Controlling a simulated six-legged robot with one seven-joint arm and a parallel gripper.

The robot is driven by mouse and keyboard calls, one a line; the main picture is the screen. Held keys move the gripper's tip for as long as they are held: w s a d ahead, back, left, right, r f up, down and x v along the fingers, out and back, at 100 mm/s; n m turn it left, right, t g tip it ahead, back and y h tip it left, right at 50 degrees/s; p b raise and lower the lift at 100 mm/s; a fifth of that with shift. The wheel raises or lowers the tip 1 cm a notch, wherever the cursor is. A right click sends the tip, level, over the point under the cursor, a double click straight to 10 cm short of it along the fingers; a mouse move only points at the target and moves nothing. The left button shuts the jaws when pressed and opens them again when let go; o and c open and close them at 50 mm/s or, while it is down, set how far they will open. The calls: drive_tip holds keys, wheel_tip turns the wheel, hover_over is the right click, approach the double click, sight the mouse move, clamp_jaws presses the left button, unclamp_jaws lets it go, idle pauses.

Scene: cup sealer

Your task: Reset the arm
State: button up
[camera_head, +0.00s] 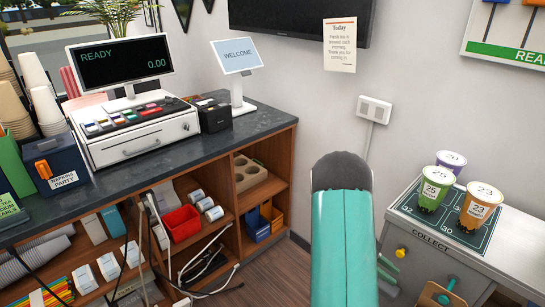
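A teal part of my arm with a dark grey rounded end (342,172) rises from the bottom edge, right of centre. It stands in front of the grey wall, between the dark counter and the small collect cabinet. In the picture it is apart from the cups. My gripper and its fingers do not show, so whether it holds anything is hidden.
A counter (262,122) on the left bears a cash register (135,125), a welcome screen (236,56), a napkin box (56,165) and stacked cups. Three numbered cups stand on the collect mat (410,203) at right. Some floor (285,270) shows between.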

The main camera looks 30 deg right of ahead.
drive_tip(key=w+a+r+m+t+y, duration=0.15)
drive_tip(key=w+a+r+t, duration=0.25)
drive_tip(key=a+r, duration=0.45)
drive_tip(key=w+a+r+m+t+y, duration=0.15)
drive_tip(key=w+a+r+t, duration=0.25)
drive_tip(key=a+r, duration=0.45)
drive_tip(key=s+a+r+m+t+y, duration=0.1)
drive_tip(key=a+r+t, duration=0.3)
drive_tip(key=a, duration=0.8)
drive_tip(key=s+a+r+m+t+y, duration=0.1)
drive_tip(key=a+r+t, duration=0.4)
drive_tip(key=a, duration=0.7)
drive_tip(key=shift+s+a+r+m+t+y, duration=0.35)
drive_tip(key=shift+s+r+y, duration=0.3)
drive_tip(key=shift+s, duration=0.4)
drive_tip(key=shift+d+f, duration=0.1)
drive_tip(key=shift+d, duration=0.1)
